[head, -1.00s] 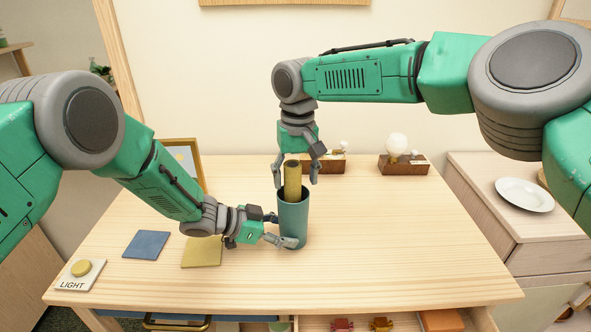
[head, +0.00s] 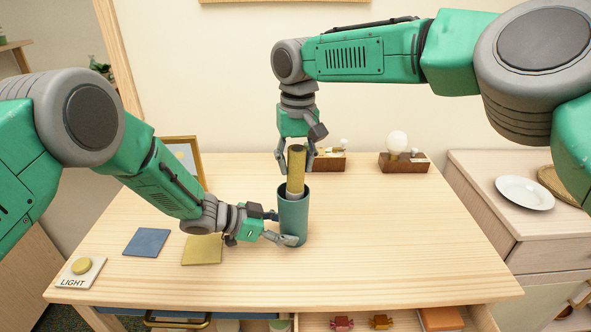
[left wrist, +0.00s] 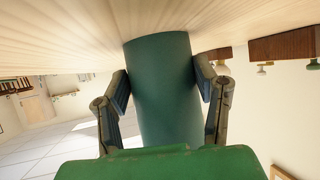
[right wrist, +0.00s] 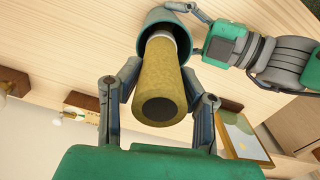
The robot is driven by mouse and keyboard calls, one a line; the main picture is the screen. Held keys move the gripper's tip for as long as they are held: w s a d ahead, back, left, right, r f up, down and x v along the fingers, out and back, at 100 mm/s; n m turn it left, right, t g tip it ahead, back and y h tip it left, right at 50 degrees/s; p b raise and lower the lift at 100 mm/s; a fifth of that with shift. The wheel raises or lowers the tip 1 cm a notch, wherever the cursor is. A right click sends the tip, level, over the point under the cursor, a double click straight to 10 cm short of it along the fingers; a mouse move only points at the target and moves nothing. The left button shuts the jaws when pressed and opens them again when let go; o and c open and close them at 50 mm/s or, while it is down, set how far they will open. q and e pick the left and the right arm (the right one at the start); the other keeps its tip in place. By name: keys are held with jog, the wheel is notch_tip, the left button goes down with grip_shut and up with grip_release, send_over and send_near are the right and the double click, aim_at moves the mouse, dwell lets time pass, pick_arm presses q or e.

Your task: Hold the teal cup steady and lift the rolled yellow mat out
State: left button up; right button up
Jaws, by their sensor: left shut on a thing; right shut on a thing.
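The teal cup (head: 293,222) stands upright on the table. My left gripper (head: 283,236) is shut around its lower part from the left; the left wrist view shows a finger on each side of the cup (left wrist: 163,95). The rolled yellow mat (head: 297,170) stands upright, its lower end still inside the cup and its upper part above the rim. My right gripper (head: 296,160) points down from above and is shut on the mat's upper part. In the right wrist view the mat (right wrist: 163,75) lies between the two fingers, with a pale band near the cup's mouth.
A blue square (head: 146,243) and a yellow square (head: 202,249) lie on the table at left, near a LIGHT button (head: 81,267). A picture frame (head: 190,150) and wooden blocks with bulbs (head: 404,163) stand at the back. The table's right side is clear.

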notch_tip(320, 180, up, 15)
jog(key=shift+f, duration=0.15)
dwell(1.8)
pick_arm(q)
jog(key=o, duration=1.2)
jog(key=shift+c, duration=0.2)
